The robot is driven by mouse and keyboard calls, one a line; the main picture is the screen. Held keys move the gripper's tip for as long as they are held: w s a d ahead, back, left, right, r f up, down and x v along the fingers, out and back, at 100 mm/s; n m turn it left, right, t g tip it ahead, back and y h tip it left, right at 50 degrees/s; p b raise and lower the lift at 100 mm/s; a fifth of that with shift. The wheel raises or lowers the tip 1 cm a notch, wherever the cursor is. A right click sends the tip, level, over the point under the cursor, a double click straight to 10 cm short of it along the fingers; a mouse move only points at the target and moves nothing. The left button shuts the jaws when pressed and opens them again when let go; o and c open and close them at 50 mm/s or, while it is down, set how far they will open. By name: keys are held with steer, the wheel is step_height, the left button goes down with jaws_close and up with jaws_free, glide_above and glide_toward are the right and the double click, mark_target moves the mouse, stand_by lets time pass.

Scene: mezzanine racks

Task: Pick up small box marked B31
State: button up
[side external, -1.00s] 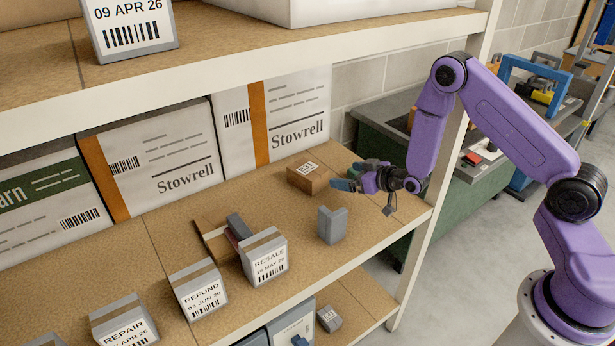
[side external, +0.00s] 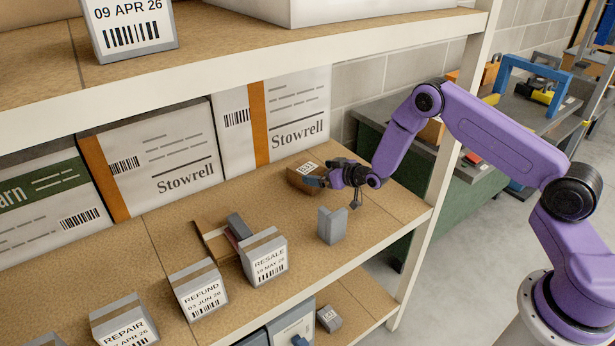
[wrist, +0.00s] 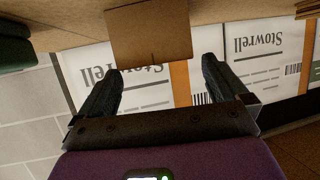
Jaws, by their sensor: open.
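The small brown box marked B31 (side external: 302,182) sits on the middle shelf, its white label on top. It also shows in the wrist view (wrist: 150,36), which is upside down, as a plain brown face at the top centre. My gripper (side external: 318,180) is at the box's right side in the side view and covers part of it. In the wrist view my gripper's two fingers (wrist: 160,68) are apart, with the box just beyond their tips and a little left of centre. I cannot tell whether a finger touches it.
A grey L-shaped block (side external: 332,226) stands near the shelf's front edge. Large white Stowrell cartons (side external: 290,110) line the back. The upper shelf (side external: 300,52) overhangs. A RESALE sign (side external: 268,262) stands to the left, and a white rack post (side external: 430,205) to the right.

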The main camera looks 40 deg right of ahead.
mark_target(309, 169)
steer(key=shift+x, duration=2.5)
steer(key=shift+d+r, duration=0.1)
steer(key=shift+d, duration=0.1)
steer(key=c, duration=0.9)
